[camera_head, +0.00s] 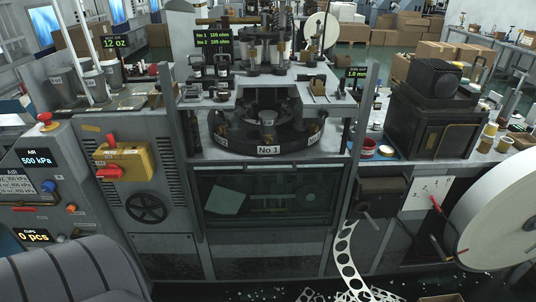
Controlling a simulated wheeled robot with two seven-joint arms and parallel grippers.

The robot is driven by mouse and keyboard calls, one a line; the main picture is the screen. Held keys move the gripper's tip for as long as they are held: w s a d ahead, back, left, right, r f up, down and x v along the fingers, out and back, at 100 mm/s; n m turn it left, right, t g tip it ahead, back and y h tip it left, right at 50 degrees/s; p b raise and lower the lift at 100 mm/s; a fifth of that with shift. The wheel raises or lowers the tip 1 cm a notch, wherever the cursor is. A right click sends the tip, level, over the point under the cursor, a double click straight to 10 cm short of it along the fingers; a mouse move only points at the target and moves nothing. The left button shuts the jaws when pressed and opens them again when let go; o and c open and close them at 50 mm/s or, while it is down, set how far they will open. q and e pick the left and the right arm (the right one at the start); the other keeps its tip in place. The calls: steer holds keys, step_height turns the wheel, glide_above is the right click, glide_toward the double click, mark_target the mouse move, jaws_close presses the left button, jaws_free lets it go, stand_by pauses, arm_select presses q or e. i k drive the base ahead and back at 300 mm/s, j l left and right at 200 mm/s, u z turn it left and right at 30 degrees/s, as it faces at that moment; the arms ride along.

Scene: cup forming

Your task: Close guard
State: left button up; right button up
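The cup forming machine stands in the middle of the head view. A dark-framed, see-through panel (290,215), which looks like the guard, sits low on the machine's front, between two upright grey posts. Above it, the work opening with the round turret (268,148) marked "No 1" is uncovered at the front. I cannot make out a handle on the panel for certain. Neither of my grippers is in view.
A control panel (38,190) with readouts and a red button stands at left. A yellow box (125,162) with red switches is beside the machine. A large white roll (505,215) is at right. A punched paper strip (346,260) hangs down to the floor.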

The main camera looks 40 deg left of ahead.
mark_target(190, 163)
steer(key=u, duration=1.25)
